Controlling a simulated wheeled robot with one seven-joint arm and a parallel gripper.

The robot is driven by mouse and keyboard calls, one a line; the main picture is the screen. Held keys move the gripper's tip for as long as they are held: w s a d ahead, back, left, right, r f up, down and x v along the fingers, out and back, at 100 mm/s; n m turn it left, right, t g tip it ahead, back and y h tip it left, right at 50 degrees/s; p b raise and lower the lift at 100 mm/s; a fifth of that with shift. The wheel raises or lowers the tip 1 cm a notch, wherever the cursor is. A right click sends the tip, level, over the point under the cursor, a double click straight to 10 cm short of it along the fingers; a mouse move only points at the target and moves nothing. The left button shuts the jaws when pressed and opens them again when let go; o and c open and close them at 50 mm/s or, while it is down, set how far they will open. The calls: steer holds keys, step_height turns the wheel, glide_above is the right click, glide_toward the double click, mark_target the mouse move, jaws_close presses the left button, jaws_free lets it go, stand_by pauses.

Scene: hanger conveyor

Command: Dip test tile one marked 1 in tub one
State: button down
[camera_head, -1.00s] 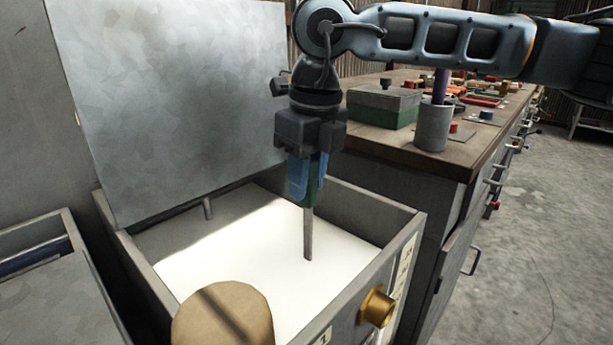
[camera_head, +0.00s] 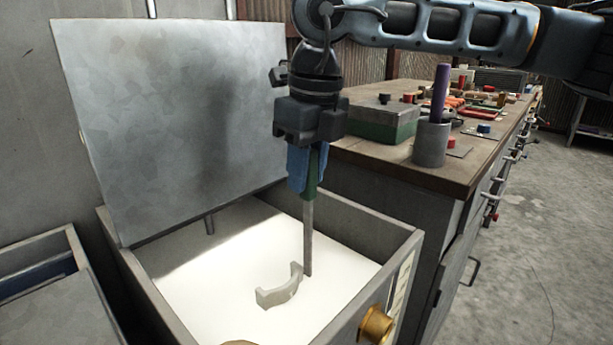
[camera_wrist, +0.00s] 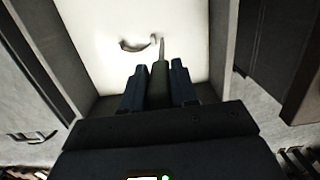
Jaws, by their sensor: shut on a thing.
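My gripper (camera_head: 309,185) is shut on the green handle (camera_head: 313,175) of a tool with a straight grey rod (camera_head: 308,240). The rod hangs nearly upright inside the tub (camera_head: 378,235), which holds white liquid (camera_head: 215,295). A pale curved piece (camera_head: 280,287) shows at the liquid's surface, at the left of the rod's tip. I cannot tell whether they are joined. In the wrist view, the handle (camera_wrist: 160,85) is between the fingers and the curved piece (camera_wrist: 137,46) lies ahead. No tile with a readable mark 1 shows.
A raised metal lid (camera_head: 175,120) stands behind the tub. A brass fitting (camera_head: 376,325) sticks out of its front. A workbench (camera_head: 400,172) at the right bears a green box (camera_head: 372,122) and a grey cup (camera_head: 431,145) with a purple-handled tool. Another tub (camera_head: 45,255) stands at left.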

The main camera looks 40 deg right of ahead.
steer(key=shift+r+p, duration=2.5)
steer(key=shift+r, duration=3.2)
stand_by(2.3)
